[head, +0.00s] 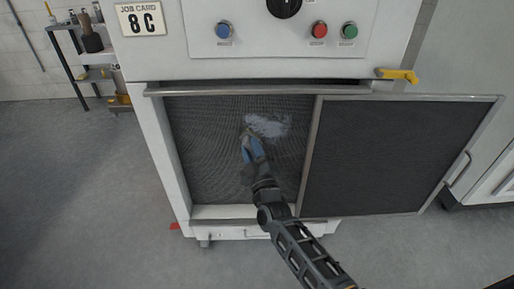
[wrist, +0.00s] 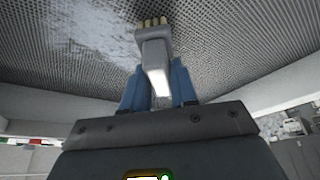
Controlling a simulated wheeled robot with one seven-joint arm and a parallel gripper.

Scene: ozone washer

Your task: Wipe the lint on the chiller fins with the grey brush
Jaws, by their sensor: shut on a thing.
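The grey brush (wrist: 153,52) is held between the blue fingers of my gripper (wrist: 157,88). Its tan bristles point at the dark chiller fins (wrist: 245,40). In the wrist view the bristle tips appear at or very near the fin surface; I cannot tell whether they touch. The pale lint (head: 268,125) is a patch on the upper middle of the fins (head: 200,150), and it also shows at the upper left in the wrist view (wrist: 85,45). In the head view my gripper (head: 251,143) is just below and left of the lint and mostly hides the brush.
The mesh-covered door (head: 395,155) stands open to the right of the fins. A metal bar (head: 250,91) runs above the opening. The control panel (head: 285,30) has a knob and buttons, with a yellow handle (head: 397,75) at right. A shelf rack (head: 85,60) stands far left.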

